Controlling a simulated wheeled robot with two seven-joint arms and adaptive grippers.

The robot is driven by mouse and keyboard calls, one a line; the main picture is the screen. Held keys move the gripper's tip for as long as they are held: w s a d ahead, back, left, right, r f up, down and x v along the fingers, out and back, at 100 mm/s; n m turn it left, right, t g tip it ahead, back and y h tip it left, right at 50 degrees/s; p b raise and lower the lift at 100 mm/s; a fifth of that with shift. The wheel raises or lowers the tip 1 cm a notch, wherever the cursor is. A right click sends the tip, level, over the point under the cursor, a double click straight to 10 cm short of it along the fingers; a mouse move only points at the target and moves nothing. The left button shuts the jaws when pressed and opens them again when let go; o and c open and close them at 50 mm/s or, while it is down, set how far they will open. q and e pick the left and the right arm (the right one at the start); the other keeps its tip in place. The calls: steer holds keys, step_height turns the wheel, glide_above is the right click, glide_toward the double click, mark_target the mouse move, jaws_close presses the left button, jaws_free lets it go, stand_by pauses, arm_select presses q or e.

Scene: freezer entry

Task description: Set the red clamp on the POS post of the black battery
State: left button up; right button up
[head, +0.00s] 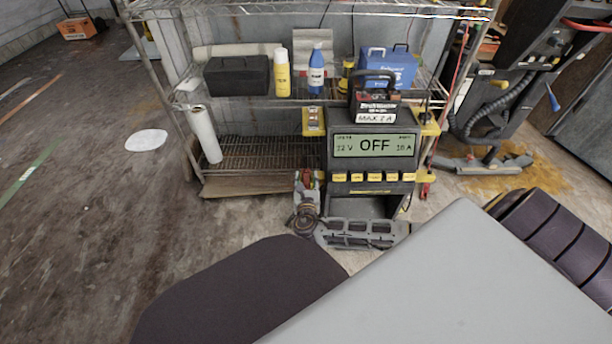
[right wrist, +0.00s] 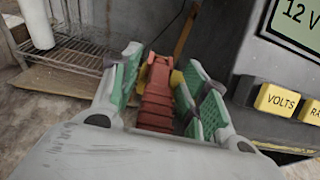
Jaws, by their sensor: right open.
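The red clamp (right wrist: 155,100) lies between the two green-padded fingers of my right gripper (right wrist: 158,85) in the right wrist view. The fingers are apart, with a gap beside the clamp. In the head view the red clamp (head: 307,178) is a small red patch low at the left side of the charger, with my right gripper (head: 309,183) around it. What looks like the black battery (head: 375,84), with a handle and a red label, sits on top of the charger behind a "MAX 2 A" card. Its POS post cannot be made out. My left gripper is not seen.
The grey charger (head: 373,166) shows OFF above a row of yellow buttons. Yellow brackets (head: 313,121) stick out at its sides. The wire shelf (head: 255,152) behind holds a blue box (head: 387,66), bottles and a black case (head: 236,76). The floor at left is mostly clear.

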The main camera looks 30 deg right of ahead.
steer(key=shift+c, duration=0.3)
jaws_close()
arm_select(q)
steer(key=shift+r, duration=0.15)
arm_select(e)
steer(key=shift+r, duration=0.2)
steer(key=shift+r+p, duration=0.55)
steer(key=shift+r, duration=0.2)
step_height(320, 180, up, 7)
steer(key=p, duration=0.3)
steer(key=shift+f, duration=0.2)
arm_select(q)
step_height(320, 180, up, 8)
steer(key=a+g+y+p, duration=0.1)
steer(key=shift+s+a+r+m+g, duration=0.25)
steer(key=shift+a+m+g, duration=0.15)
arm_select(e)
steer(key=shift+r, duration=0.8)
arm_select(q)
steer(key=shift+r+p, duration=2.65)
arm_select(e)
step_height(320, 180, up, 4)
glide_above(306, 181)
steer(key=shift+w, duration=0.15)
